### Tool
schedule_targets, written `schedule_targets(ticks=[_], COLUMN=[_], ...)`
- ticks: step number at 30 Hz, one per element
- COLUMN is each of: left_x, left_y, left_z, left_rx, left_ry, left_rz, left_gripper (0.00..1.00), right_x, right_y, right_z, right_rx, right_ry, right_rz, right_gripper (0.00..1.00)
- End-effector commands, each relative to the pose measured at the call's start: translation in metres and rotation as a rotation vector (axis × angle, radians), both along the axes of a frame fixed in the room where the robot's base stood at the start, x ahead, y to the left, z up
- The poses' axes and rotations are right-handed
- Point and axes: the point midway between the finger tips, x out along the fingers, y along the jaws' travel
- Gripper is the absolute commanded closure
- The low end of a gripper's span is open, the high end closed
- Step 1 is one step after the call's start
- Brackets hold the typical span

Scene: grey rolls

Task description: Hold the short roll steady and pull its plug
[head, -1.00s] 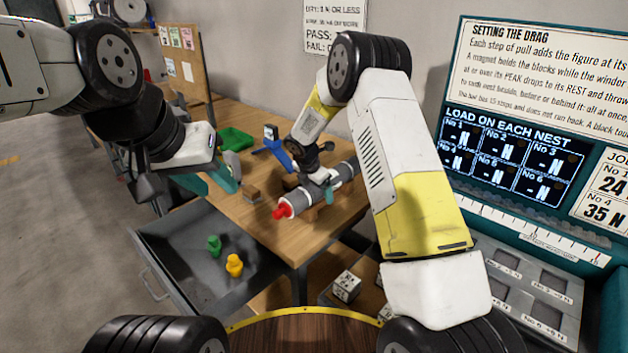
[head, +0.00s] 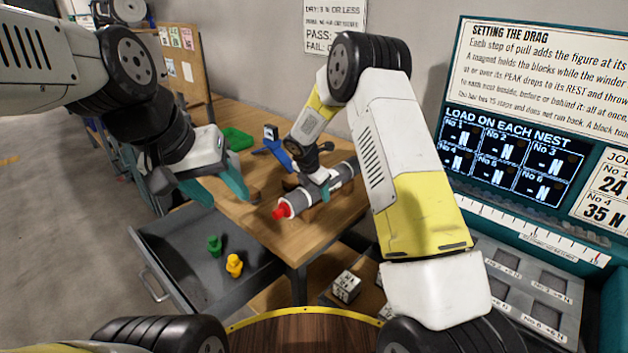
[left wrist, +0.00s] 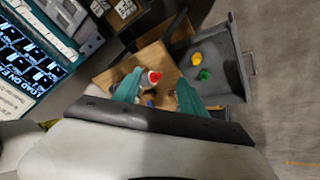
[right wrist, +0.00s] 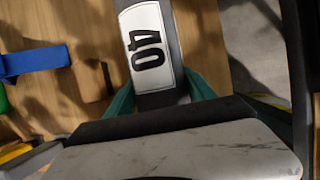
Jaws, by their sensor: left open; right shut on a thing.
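The short grey roll (head: 301,202) lies on wooden supports on the table in the head view, a red plug (head: 282,210) in its near end. My right gripper (head: 326,190) is shut on the roll from above; the right wrist view shows the roll (right wrist: 150,50) with a label reading 40 between the fingers. My left gripper (head: 222,180) is open and empty, to the left of the plug and apart from it. In the left wrist view the plug (left wrist: 155,76) shows beyond the open left fingers (left wrist: 158,92).
A grey open drawer (head: 190,265) below the table's left edge holds a green plug (head: 214,245) and a yellow plug (head: 234,265). A green tray (head: 238,138) and a blue stand (head: 274,148) are further back. A teal panel stands at the right.

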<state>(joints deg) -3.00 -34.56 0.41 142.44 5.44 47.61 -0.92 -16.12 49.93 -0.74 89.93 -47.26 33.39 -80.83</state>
Motion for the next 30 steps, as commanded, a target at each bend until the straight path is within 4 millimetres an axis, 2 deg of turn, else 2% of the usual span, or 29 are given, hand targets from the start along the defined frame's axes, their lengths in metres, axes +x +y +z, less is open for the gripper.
schedule_targets(ticks=[6, 17, 24, 30], left_x=[0.009, 0.037, 0.073, 0.111], left_y=[-0.023, -0.059, -0.07, -0.064], left_z=[-0.042, -0.09, -0.117, -0.145], left_rx=[-0.185, -0.587, -0.902, -1.187], left_ry=[0.287, 0.693, 0.896, 1.017], left_rz=[0.093, 0.299, 0.474, 0.644], left_gripper=[0.51, 0.51, 0.51, 0.51], right_x=[0.0, 0.0, 0.0, 0.001], right_y=[0.0, 0.0, 0.0, 0.0], right_z=[0.001, 0.001, 0.001, 0.001], right_rx=[0.0, 0.0, 0.0, 0.0], right_ry=[-0.001, -0.001, -0.002, -0.002], right_rz=[0.0, 0.0, -0.001, -0.001], right_gripper=[0.91, 0.91, 0.91, 0.91])
